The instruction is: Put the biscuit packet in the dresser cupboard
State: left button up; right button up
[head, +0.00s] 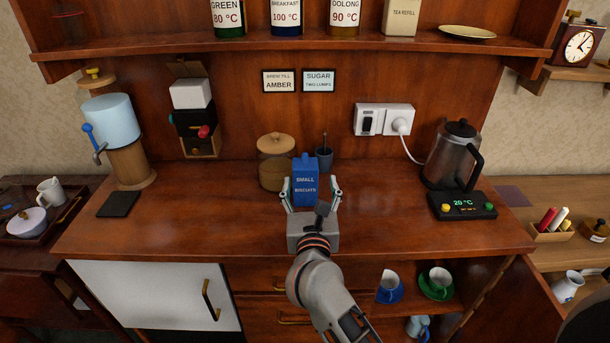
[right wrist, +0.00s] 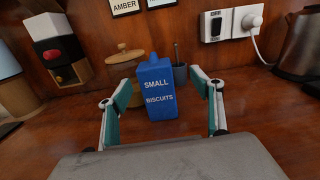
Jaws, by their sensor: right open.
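The biscuit packet (head: 305,183) is blue, labelled "SMALL BISCUITS", and stands upright on the dresser top (head: 210,215). My right gripper (head: 311,190) is open, with its fingers to the left and right of the packet. In the right wrist view the packet (right wrist: 156,92) stands between the open fingers of the right gripper (right wrist: 162,95), with a gap on each side. The dresser cupboard at lower left has a white door (head: 155,295) with a brass handle; the door looks shut. My left gripper is not in view.
Behind the packet stand a lidded jar (head: 275,165) and a dark cup (head: 323,158). A kettle (head: 455,155) stands at the right, a blue-tank dispenser (head: 112,120) at the left.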

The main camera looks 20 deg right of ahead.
aim_at(306, 174)
jog(key=shift+w, duration=0.4)
jog(key=shift+a+x, duration=0.2)
jog(key=shift+x, duration=1.6)
jog(key=shift+a+x, duration=0.2)
jog(key=shift+x, duration=1.6)
jog(key=shift+f, duration=0.1)
jog(key=c, duration=1.3)
